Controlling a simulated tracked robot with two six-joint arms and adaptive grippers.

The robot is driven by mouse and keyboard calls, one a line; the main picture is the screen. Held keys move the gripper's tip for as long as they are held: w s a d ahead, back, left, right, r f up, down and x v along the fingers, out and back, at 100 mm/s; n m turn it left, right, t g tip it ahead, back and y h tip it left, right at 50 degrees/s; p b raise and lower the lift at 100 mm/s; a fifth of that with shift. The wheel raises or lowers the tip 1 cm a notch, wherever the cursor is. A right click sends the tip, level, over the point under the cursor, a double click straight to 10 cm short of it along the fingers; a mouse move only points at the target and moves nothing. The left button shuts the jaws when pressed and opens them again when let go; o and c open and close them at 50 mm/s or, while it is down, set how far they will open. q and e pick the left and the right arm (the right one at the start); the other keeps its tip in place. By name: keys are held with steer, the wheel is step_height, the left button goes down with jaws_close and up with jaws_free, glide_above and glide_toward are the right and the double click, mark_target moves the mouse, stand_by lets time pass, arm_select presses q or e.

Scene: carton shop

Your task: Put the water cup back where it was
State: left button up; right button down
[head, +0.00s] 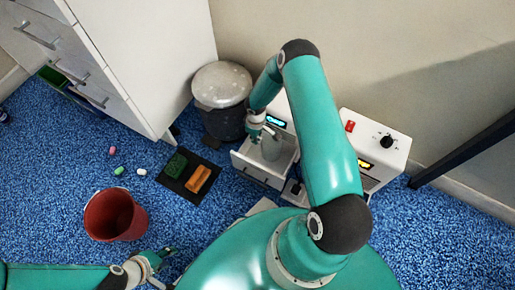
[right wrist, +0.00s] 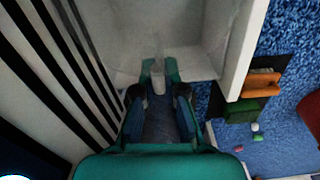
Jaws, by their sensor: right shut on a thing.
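The water cup (head: 271,149) looks pale and translucent, and appears upright inside the open white drawer (head: 259,174). I cannot tell whether it touches the drawer floor. My right gripper (head: 265,132) comes down over the drawer and is shut on the cup at its upper edge. In the right wrist view the fingertips (right wrist: 159,72) close on a thin pale strip, the cup's wall; the rest of the cup is hard to make out. My left gripper (head: 163,268) is open and empty above the carpet, near the red bucket (head: 115,216).
A grey bin with a speckled lid (head: 221,84) stands left of the drawer. A white box with a black knob (head: 376,149) stands right. A dark tray (head: 181,192) holds a green and an orange block. Several small pieces lie on the blue carpet.

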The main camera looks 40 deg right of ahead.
step_height(320, 180, down, 9)
steer(key=b, duration=0.2)
steer(key=shift+f+b, duration=0.1)
steer(key=shift+b, duration=0.3)
steer(key=c, duration=1.3)
jaws_free()
steer(key=shift+o, duration=0.2)
